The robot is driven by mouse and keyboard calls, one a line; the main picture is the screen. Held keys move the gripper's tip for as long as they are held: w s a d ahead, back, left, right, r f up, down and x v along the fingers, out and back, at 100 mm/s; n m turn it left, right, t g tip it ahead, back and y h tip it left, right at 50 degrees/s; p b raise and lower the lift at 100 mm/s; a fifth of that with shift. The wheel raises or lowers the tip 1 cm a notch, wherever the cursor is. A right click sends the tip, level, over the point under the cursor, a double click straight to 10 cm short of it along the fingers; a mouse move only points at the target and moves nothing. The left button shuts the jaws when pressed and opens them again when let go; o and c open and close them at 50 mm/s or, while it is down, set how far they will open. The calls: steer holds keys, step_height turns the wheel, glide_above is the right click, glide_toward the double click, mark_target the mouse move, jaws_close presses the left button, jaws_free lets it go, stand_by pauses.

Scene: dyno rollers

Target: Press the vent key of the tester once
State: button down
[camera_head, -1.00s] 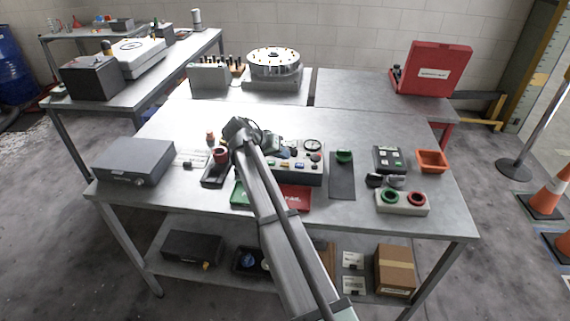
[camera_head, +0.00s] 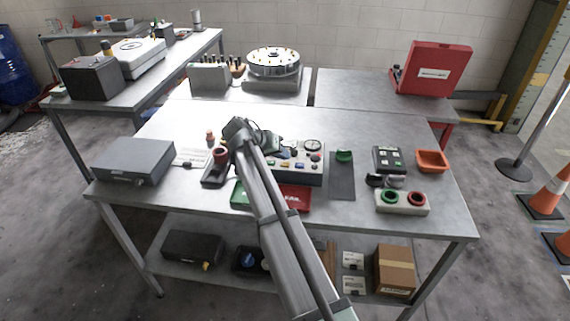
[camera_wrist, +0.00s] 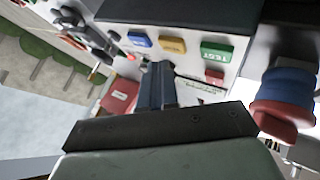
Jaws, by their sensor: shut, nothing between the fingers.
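The tester (camera_head: 311,176) is a pale box with a dial and coloured keys in the middle of the table, partly hidden by my arm. In the wrist view its panel (camera_wrist: 185,70) is upside down, with a blue key (camera_wrist: 140,40), a yellow key (camera_wrist: 172,46), a green key marked TEST (camera_wrist: 215,51) and a small red key (camera_wrist: 214,76). I cannot read which key is vent. My gripper (camera_wrist: 158,72) is shut and empty, its fingertips over the panel just beside the blue and yellow keys. I cannot tell whether they touch it.
A red and blue round part (camera_wrist: 286,98) stands close beside the gripper in the wrist view. Green and red trays (camera_head: 296,197) lie in front of the tester. A grey case (camera_head: 134,161) stands left.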

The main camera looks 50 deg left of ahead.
mark_target(282, 164)
steer(key=shift+f, duration=0.15)
steer(key=shift+f, duration=0.3)
steer(key=shift+f, duration=0.35)
stand_by(0.7)
steer(key=shift+r, duration=0.8)
steer(key=shift+r, duration=0.1)
steer(key=shift+r, duration=2.4)
